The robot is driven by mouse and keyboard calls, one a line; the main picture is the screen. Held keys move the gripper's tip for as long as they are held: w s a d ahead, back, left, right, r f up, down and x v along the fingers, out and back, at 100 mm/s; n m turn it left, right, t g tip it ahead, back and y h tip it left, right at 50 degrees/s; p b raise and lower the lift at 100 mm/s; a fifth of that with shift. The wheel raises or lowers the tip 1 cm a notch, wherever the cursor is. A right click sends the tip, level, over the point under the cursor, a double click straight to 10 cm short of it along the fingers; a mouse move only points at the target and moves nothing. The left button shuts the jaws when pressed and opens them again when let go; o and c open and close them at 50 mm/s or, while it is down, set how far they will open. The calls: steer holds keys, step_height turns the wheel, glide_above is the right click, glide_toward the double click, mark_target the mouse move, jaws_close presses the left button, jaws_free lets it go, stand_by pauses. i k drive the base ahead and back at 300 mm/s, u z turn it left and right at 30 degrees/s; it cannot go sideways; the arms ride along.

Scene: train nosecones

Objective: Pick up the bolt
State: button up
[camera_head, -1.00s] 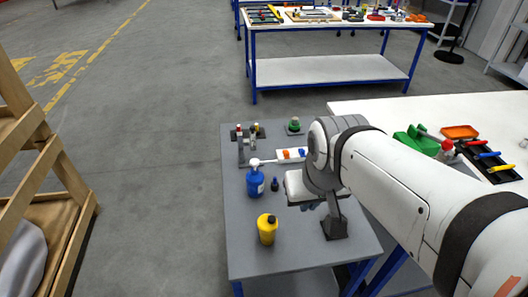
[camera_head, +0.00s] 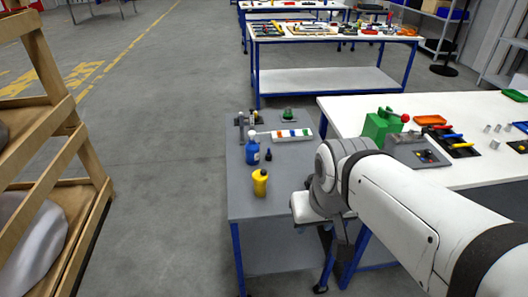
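I cannot make out a bolt for certain in the head view. A few small grey metallic pieces (camera_head: 494,143) stand on the white table at the right, too small to identify. My gripper (camera_head: 338,238) hangs below the white wrist, at the front right corner of the small grey table. Its fingers are dark, small and partly hidden by my arm, so their opening and any held thing cannot be told.
The grey table (camera_head: 290,200) holds a blue bottle (camera_head: 252,152), a yellow bottle (camera_head: 260,183) and a tray with coloured pieces (camera_head: 292,135). The white table (camera_head: 350,110) carries a green device (camera_head: 382,124), an orange tray (camera_head: 431,120) and a black tool tray (camera_head: 462,150). A wooden rack (camera_head: 85,180) stands left.

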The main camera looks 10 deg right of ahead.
mark_target(268, 156)
steer(key=z, duration=0.05)
steer(key=k, duration=0.75)
steer(key=u, duration=1.2)
steer(key=i, duration=4.2)
steer(key=z, duration=3.6)
